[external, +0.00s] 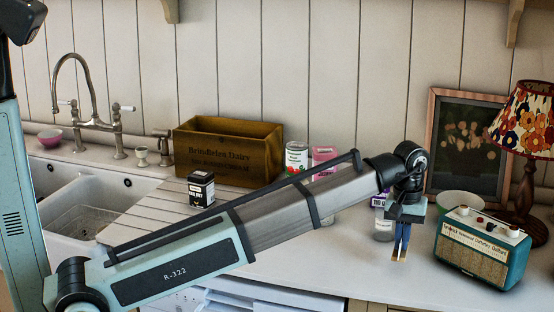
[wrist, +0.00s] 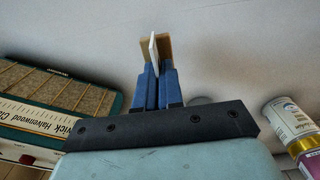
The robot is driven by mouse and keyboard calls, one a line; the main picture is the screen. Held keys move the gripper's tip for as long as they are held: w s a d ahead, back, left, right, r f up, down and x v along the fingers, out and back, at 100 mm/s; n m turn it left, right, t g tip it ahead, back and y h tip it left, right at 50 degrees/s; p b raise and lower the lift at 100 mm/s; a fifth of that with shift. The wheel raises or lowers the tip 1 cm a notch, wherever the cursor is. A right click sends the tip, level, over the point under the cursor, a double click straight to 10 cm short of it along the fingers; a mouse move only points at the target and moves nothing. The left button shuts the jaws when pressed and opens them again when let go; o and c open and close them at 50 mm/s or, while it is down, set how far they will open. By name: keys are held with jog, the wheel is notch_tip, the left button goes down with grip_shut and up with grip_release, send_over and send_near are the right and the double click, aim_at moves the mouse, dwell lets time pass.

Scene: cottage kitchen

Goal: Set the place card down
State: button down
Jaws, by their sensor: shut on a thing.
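The place card (wrist: 153,47) shows in the wrist view as a thin white piece between the tan fingertips of my gripper (wrist: 158,52). My gripper is shut on it. In the external view my gripper (external: 400,250) points down over the white counter (external: 330,262), left of the teal radio. The card cannot be made out clearly there. The fingertips are low, close to the counter surface; whether the card touches it I cannot tell.
The teal radio (external: 482,250) stands close on the right, with a pale green bowl (external: 460,202) and a lamp (external: 526,125) behind. A jar (external: 383,225) stands just left of my gripper. A wooden crate (external: 225,152) and black tin (external: 201,189) are farther left. The counter ahead is clear.

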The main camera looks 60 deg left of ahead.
aim_at(400, 251)
jog(key=shift+f, duration=1.8)
jog(key=shift+f, duration=0.2)
jog(key=c, duration=1.3)
grip_release()
jog(key=shift+r, duration=0.2)
notch_tip(400, 251, up, 12)
